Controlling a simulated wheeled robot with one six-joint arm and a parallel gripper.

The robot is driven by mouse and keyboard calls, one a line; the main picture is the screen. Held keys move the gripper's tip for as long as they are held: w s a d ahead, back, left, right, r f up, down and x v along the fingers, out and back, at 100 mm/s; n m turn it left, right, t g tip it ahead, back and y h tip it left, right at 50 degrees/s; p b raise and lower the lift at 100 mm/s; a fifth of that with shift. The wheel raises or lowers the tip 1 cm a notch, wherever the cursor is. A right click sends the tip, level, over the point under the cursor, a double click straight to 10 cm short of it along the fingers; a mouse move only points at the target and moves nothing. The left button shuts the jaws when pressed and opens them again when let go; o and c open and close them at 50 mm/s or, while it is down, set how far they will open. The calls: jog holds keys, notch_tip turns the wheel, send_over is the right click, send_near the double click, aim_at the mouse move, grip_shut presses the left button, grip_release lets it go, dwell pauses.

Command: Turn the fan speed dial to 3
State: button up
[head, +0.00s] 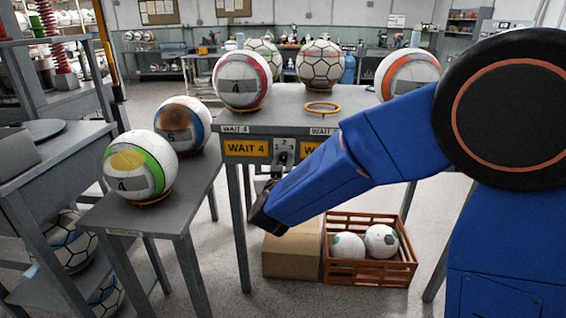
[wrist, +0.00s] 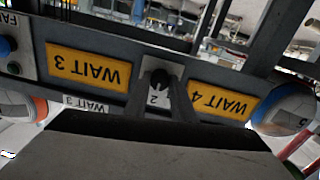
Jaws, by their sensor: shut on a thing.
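The dial (head: 284,157) is a dark knob on a pale plate in the table's front panel, between two orange signs. The numbers 1 and 3 show on the plate in the head view. In the wrist view, which is upside down, the knob (wrist: 160,78) sits by the number 2. My gripper (head: 272,176) is at the front panel, shut on the knob. I cannot tell which number the pointer faces.
The grey table (head: 287,119) carries several balls and a yellow ring (head: 322,107). A lower side table (head: 118,213) holds two balls at left. A cardboard box (head: 291,253) and an orange crate (head: 369,272) with two balls stand below.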

jog(key=m, duration=0.5)
jog(key=shift+m, duration=2.3)
jog(key=o, duration=1.1)
jog(key=shift+c, duration=0.2)
jog(key=s, duration=1.7)
jog(key=shift+s+a+r, duration=0.2)
jog(key=shift+s+a, duration=0.05)
jog(key=shift+a, duration=0.15)
